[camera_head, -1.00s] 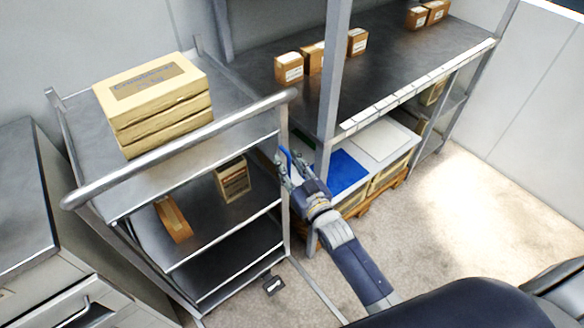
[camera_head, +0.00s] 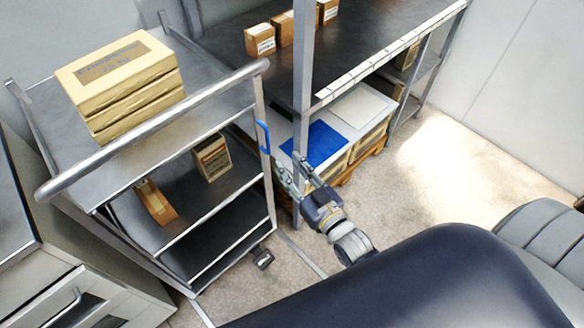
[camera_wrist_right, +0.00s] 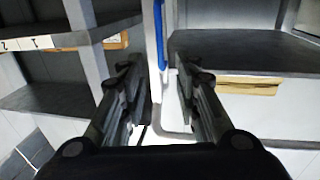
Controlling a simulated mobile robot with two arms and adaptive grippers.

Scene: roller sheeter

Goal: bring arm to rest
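My right gripper (camera_head: 292,176) is in the head view, beside the front corner post of the metal cart (camera_head: 267,165) and in front of the rack's upright. Its two fingers are apart, and I see nothing held between them. In the right wrist view the fingers of my right gripper (camera_wrist_right: 159,75) are spread, with a pale post and a blue strip (camera_wrist_right: 159,35) beyond the gap. The blue strip also shows in the head view (camera_head: 264,137), on the cart's post, above and apart from the fingertips. My left gripper is not in view.
Yellow boxes (camera_head: 122,82) are stacked on the cart's top, with smaller boxes on its middle shelf. A metal rack (camera_head: 235,42) with small cartons stands behind. White and blue-topped goods (camera_head: 325,143) sit under it. The floor (camera_head: 440,160) on the right is clear.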

